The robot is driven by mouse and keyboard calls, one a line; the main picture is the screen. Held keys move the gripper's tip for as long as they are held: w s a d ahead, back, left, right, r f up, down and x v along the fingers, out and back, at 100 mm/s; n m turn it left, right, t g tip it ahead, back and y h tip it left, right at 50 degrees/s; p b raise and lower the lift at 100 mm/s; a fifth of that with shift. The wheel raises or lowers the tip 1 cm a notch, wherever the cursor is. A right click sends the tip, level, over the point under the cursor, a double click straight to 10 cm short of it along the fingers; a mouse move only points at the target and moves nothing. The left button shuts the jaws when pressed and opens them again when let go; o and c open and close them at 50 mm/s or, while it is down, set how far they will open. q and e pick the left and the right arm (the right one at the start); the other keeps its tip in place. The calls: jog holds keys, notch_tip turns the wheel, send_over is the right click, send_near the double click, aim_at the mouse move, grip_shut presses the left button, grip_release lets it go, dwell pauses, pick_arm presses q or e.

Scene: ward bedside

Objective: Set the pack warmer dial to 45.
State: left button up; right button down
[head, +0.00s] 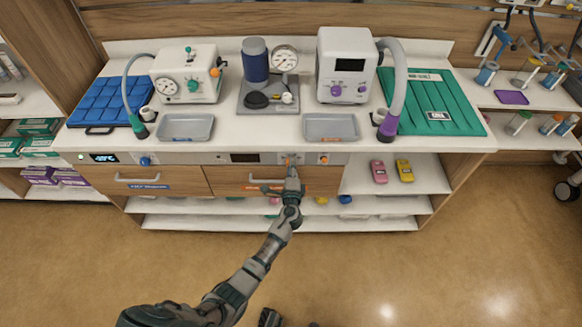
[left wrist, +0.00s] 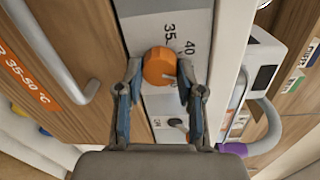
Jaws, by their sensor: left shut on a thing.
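The pack warmer dial is a round orange knob (left wrist: 159,66) on a pale panel in the left wrist view. The printed numbers 35 and 40 show beside it; I see no 45, and the dial's setting cannot be read. My left gripper (left wrist: 159,80) has one finger on each side of the knob and is shut on it. In the head view my left gripper (head: 291,164) reaches up to the front panel (head: 215,158) under the counter edge and mostly hides the dial. My right gripper is not in view.
A small dark switch (left wrist: 178,124) sits near the dial. Another orange knob (head: 323,159) is to the right and a blue knob (head: 145,161) to the left. The drawer handle (head: 268,181) juts out below. Trays and devices stand on the counter (head: 225,125). The floor in front is clear.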

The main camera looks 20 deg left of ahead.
pick_arm(q)
jog(key=shift+d+f, duration=0.15)
jog(key=shift+f, duration=0.1)
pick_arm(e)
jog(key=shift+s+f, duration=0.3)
pick_arm(q)
jog(key=o, duration=1.1)
jog(key=shift+o, duration=0.2)
jog(key=shift+w, duration=0.1)
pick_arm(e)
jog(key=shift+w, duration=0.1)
pick_arm(q)
jog(key=shift+s+r, duration=0.1)
jog(key=shift+s, duration=0.1)
jog(key=v, duration=1.1)
jog(key=shift+s+d, duration=0.2)
jog(key=shift+s, duration=0.05)
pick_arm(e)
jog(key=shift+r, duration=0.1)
